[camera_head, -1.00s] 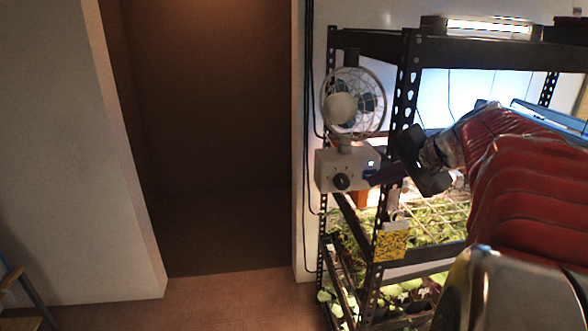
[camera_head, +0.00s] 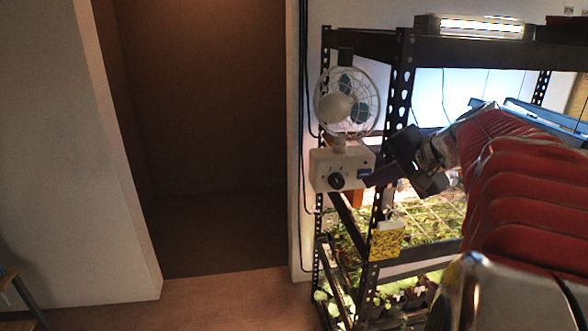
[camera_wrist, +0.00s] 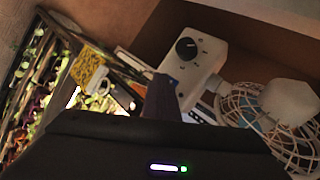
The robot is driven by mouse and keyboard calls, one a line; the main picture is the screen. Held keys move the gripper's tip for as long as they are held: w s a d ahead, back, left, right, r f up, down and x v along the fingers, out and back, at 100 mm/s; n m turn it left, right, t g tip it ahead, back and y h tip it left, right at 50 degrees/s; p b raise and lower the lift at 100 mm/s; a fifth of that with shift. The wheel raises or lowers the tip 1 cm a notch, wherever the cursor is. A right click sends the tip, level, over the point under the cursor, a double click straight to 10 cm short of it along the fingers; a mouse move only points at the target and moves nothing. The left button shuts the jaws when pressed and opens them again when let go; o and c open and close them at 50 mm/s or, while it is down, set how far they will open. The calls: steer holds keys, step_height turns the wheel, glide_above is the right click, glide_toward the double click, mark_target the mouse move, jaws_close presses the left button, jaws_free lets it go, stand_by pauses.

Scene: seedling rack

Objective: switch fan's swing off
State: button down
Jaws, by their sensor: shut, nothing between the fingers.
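The white fan (camera_head: 345,105) with its round wire cage is mounted on the rack's left post. Below it is its white control box (camera_head: 328,160) with a dark round knob (camera_head: 336,181) and a small blue patch at the lower right of its front. In the wrist view the control box (camera_wrist: 205,50) and its knob (camera_wrist: 186,48) are at upper centre, with the cage (camera_wrist: 262,122) to the right. My gripper (camera_head: 372,180) is shut and empty, its tip at the box's right edge. In the wrist view its fingers (camera_wrist: 160,95) overlap the box's near edge. I cannot tell whether they touch, or the swing switch's position.
The dark metal rack (camera_head: 400,90) holds green seedlings on lit shelves, right of and below the fan. A yellow tag (camera_head: 386,240) hangs on its post below the box. Black cables run down the wall behind.

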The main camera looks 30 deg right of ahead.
steer(key=shift+s, duration=0.15)
steer(key=s, duration=0.2)
steer(key=s+a, duration=0.1)
steer(key=s, duration=0.2)
steer(key=shift+s+a, duration=0.3)
steer(key=shift+a, duration=0.05)
stand_by(0.4)
